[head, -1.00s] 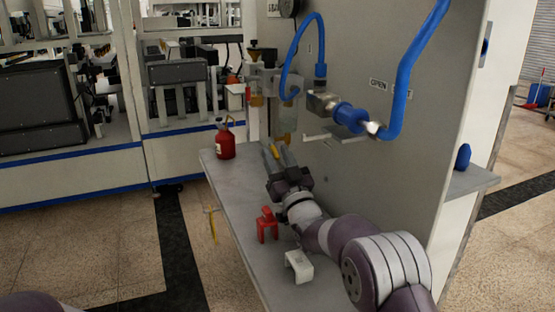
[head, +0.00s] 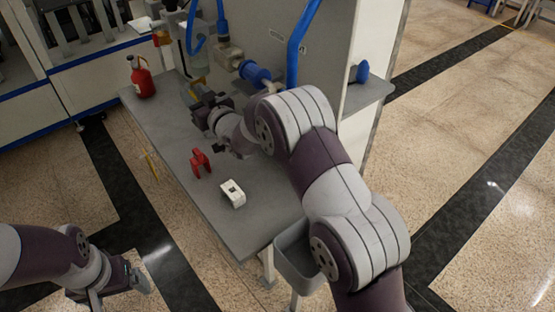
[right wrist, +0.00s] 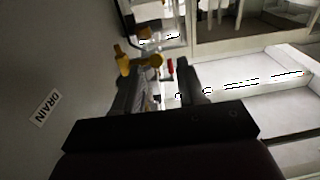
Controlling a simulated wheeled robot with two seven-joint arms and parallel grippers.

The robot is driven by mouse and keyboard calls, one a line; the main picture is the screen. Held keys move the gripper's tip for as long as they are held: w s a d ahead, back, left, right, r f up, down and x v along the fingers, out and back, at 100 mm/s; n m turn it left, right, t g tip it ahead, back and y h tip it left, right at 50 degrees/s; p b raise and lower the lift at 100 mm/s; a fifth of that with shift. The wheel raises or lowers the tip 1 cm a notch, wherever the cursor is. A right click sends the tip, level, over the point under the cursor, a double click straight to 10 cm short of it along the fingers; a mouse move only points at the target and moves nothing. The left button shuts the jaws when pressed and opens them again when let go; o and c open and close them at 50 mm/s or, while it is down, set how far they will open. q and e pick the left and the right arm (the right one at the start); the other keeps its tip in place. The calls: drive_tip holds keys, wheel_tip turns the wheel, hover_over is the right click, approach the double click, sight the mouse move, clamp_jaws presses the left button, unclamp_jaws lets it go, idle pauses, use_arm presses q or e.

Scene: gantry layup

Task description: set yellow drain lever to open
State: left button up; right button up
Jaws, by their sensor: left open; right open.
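The yellow drain lever (right wrist: 123,61) shows in the right wrist view, just beyond the fingertips at upper left, with a second rounded yellow part (right wrist: 155,60) beside it. A DRAIN label (right wrist: 45,108) is on the grey panel to the left. My right gripper (right wrist: 160,85) is open, its two dark fingers reaching towards the yellow parts; I cannot tell whether either finger touches them. In the head view my right gripper (head: 192,92) is by the filter bowl, and the lever is not clearly visible there. My left gripper (head: 120,288) is open and empty at lower left, over the floor.
The grey bench (head: 170,125) holds a red bottle (head: 141,78), a red clamp-like part (head: 200,163) and a white block (head: 233,193). A grey bin (head: 298,262) stands at the bench's near end.

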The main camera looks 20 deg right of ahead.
drive_tip(key=shift+s+d+f+g+b, duration=0.15)
drive_tip(key=shift+s+d+b, duration=0.15)
drive_tip(key=shift+s, duration=0.35)
drive_tip(key=shift+s+d+r+g+b, duration=0.15)
drive_tip(key=shift+s+d+b, duration=0.1)
drive_tip(key=shift+s, duration=0.35)
drive_tip(key=s+d+f+m+g+h, duration=0.1)
drive_tip(key=s+d+f+g+h, duration=0.1)
drive_tip(key=s, duration=0.6)
drive_tip(key=s+d+f+m+g+h, duration=0.1)
drive_tip(key=s+d+f+g, duration=0.3)
drive_tip(key=s, duration=0.4)
drive_tip(key=s+d+f+m+g+h, duration=0.1)
drive_tip(key=s+d+f+g+h, duration=0.1)
drive_tip(key=s, duration=0.6)
drive_tip(key=shift+s+d+f+g+h, duration=0.2)
drive_tip(key=shift+d+f+g, duration=0.15)
drive_tip(key=shift+d+g, duration=0.35)
drive_tip(key=shift+s+d+f+g+h, duration=0.2)
drive_tip(key=shift+d+f+g, duration=0.15)
drive_tip(key=shift+d+g, duration=0.3)
use_arm(q)
drive_tip(key=shift+r, duration=0.55)
use_arm(e)
drive_tip(key=shift+a+f, duration=0.1)
